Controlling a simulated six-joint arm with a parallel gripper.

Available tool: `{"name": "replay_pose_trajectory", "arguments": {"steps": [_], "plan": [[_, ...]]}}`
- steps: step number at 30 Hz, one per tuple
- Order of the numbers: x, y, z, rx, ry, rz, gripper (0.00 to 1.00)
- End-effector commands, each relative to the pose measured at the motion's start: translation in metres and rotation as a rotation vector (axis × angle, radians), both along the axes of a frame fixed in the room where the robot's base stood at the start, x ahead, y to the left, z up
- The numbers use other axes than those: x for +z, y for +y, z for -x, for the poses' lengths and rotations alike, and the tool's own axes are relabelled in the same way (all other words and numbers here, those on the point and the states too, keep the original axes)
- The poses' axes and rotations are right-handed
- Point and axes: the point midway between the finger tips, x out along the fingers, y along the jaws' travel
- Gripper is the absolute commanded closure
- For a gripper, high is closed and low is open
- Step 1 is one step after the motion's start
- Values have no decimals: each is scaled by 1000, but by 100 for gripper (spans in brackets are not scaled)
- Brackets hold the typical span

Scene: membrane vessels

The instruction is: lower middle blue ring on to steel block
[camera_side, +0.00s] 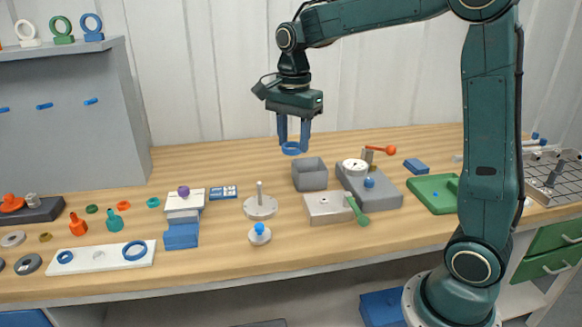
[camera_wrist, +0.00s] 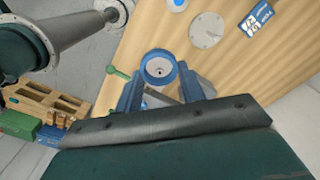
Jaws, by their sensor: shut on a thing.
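My gripper (camera_side: 293,140) is shut on a blue ring (camera_side: 291,149) and holds it flat, well above the bench. The ring also shows between the fingertips in the wrist view (camera_wrist: 146,79). A pale steel block (camera_side: 325,210) with a green handle (camera_side: 356,210) sits on the bench, lower and nearer the side camera than the ring. In the wrist view the green handle (camera_wrist: 117,72) shows left of the ring, and a grey surface with a small dark hole shows through the ring. The ring and fingers hide most of the block there.
A grey open box (camera_side: 310,177) and a grey base with a dial gauge (camera_side: 355,167) stand close to the block. A round steel plate with a post (camera_side: 260,205) is to the left. A white tray (camera_side: 115,256) holds two other blue rings.

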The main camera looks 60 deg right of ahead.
Motion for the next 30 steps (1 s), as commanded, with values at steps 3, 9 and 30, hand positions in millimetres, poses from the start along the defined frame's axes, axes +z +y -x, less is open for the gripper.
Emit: {"name": "replay_pose_trajectory", "arguments": {"steps": [3, 9, 30], "plan": [[-1, -1, 0, -4, 0, 0, 82], [-17, -14, -1, -46, 4, -1, 82], [-137, -116, 27, -386, 1, 0, 82]]}}
